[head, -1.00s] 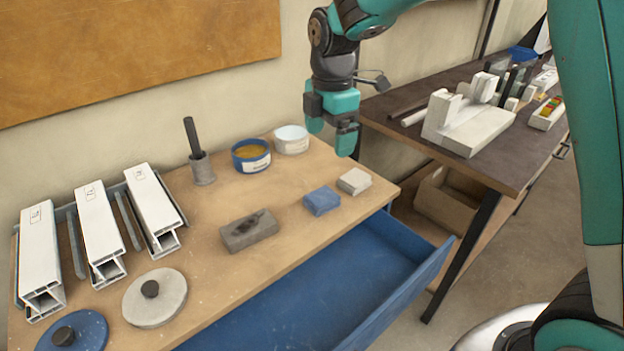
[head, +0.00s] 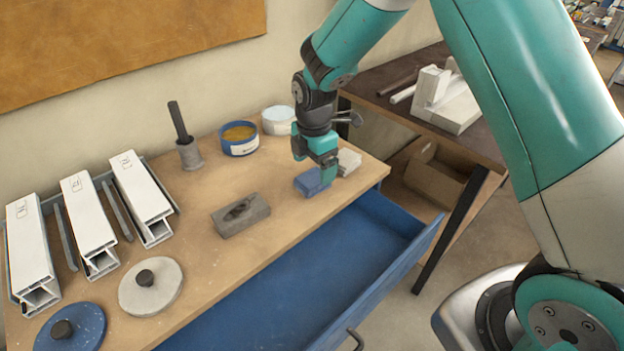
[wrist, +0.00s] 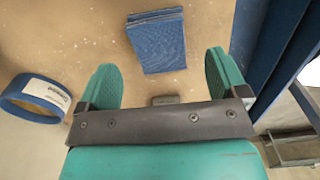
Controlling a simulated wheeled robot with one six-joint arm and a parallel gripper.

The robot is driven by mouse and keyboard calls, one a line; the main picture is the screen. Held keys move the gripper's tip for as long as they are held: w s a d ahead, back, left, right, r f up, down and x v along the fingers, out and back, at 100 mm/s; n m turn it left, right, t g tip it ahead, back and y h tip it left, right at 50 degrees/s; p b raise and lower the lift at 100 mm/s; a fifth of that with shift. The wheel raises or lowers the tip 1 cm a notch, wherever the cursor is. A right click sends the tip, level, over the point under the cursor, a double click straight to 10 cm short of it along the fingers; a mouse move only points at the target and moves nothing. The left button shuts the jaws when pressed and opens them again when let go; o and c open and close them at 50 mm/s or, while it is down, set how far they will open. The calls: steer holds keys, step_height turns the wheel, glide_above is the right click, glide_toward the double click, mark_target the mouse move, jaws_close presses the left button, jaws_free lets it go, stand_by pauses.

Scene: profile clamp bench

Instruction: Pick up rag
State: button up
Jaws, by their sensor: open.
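Three folded cloth-like pieces lie in a row on the wooden bench: a grey one with a dark stain (head: 241,214), a blue one (head: 309,184) and a whitish one (head: 349,161). The pictures do not show which the task calls the rag. My gripper (head: 313,166) is open and empty, low over the blue piece, partly hiding it and the whitish one in the head view. In the wrist view the blue piece (wrist: 158,42) lies flat ahead, between the lines of my two spread fingers and apart from them. The whitish piece is not seen there.
An open blue drawer (head: 290,292) juts from the bench front. A blue tin (head: 238,146), a pale tin (head: 278,120) and a grey pot with a dark rod (head: 190,154) stand behind. White profiles (head: 89,222) and round lids (head: 150,290) are at left.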

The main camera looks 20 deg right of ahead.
mark_target(312, 177)
step_height(312, 177, down, 4)
steer(key=shift+a+f+p, duration=0.15)
steer(key=shift+p, duration=0.25)
steer(key=c, duration=1)
step_height(312, 177, up, 20)
steer(key=b, duration=0.1)
steer(key=shift+b, duration=0.4)
steer(key=shift+o, duration=0.3)
steer(key=shift+f, duration=0.1)
